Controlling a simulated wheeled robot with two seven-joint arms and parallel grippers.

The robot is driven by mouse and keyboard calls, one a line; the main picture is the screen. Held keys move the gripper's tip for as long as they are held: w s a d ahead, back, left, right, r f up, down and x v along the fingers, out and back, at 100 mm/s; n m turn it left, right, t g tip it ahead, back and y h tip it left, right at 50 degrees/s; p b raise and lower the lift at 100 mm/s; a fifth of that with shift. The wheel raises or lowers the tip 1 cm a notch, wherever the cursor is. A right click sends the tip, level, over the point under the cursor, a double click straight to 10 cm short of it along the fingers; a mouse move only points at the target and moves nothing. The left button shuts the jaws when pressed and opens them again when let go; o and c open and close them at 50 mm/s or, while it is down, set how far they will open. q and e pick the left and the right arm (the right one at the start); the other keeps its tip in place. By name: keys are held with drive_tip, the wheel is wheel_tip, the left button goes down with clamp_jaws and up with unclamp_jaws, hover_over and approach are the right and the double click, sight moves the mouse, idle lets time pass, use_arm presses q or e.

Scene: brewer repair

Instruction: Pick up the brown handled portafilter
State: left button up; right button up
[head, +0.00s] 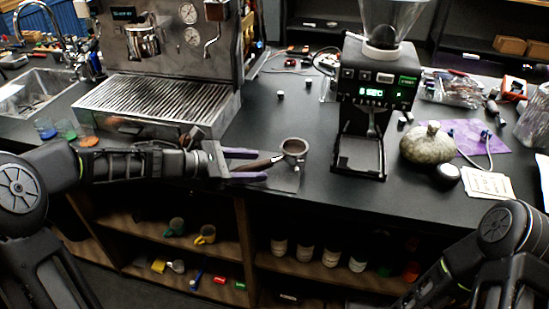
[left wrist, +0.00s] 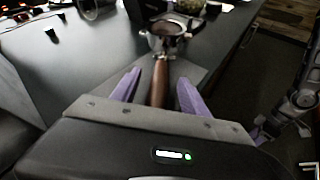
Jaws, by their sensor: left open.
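The portafilter lies near the counter's front edge, with its round metal basket (head: 294,147) on the right and its brown handle (head: 262,163) toward my left gripper. My left gripper (head: 256,165) is open, its two purple fingers on either side of the handle. In the left wrist view the brown handle (left wrist: 159,82) lies between the spread fingers (left wrist: 158,88), and the metal basket (left wrist: 167,36) is beyond the fingertips. I cannot tell whether either finger touches the handle. My right arm shows at the lower right of the head view, but its gripper is out of view.
The espresso machine (head: 160,70) and its drip tray (head: 150,98) stand behind my left arm. A black grinder (head: 372,105) stands right of the portafilter. A grey mat (head: 287,182) lies under it at the counter edge. Open shelves with mugs are below.

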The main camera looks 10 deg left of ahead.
use_arm(q)
drive_tip(key=shift+x, duration=0.8)
clamp_jaws()
idle(1.2)
